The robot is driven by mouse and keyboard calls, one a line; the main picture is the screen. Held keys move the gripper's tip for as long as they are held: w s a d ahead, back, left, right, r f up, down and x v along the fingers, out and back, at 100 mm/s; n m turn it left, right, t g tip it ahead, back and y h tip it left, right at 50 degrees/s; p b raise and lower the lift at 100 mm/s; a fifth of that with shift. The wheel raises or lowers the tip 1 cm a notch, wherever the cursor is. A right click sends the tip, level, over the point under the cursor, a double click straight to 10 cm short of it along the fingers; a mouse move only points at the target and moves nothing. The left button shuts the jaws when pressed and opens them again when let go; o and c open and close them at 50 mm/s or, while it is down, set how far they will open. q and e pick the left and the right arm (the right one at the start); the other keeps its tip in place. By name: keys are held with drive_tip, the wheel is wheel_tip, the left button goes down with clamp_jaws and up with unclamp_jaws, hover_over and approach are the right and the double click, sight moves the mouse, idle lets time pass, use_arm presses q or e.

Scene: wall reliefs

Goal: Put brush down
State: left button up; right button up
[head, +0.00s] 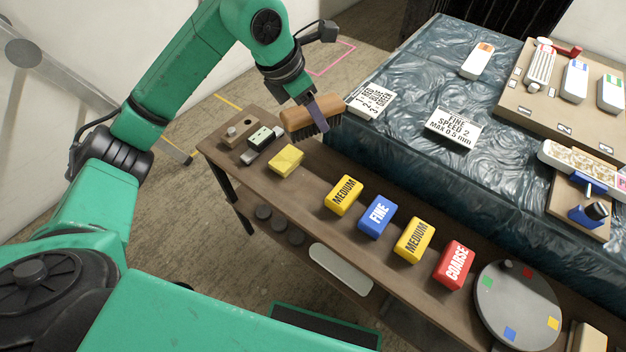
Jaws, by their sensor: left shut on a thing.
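The brush (309,120) has a light wooden back and dark bristles that point down. My left gripper (322,118) is shut on it, with a finger visible against the near side of the wood. The brush is over the far left part of the brown bench (310,180), close to the edge of the table with the dark, wavy covering (420,160). I cannot tell whether the bristles touch the surface below. My right gripper does not show.
A yellow block (286,160) and small wooden holders (240,130) are near the brush. Labelled blocks, such as the blue FINE block (377,217), line the bench. A round grey disc (517,305) is at right. White label cards (371,100) lie on the covered table.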

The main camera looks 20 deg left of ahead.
use_arm(q)
wheel_tip(320, 180, down, 19)
drive_tip(key=shift+f, duration=0.1)
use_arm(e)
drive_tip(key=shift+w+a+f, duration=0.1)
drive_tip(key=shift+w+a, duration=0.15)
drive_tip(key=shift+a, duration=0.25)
use_arm(q)
drive_tip(key=o, duration=1.2)
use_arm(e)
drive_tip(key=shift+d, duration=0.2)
use_arm(q)
drive_tip(key=shift+s, duration=0.1)
drive_tip(key=v, duration=1.2)
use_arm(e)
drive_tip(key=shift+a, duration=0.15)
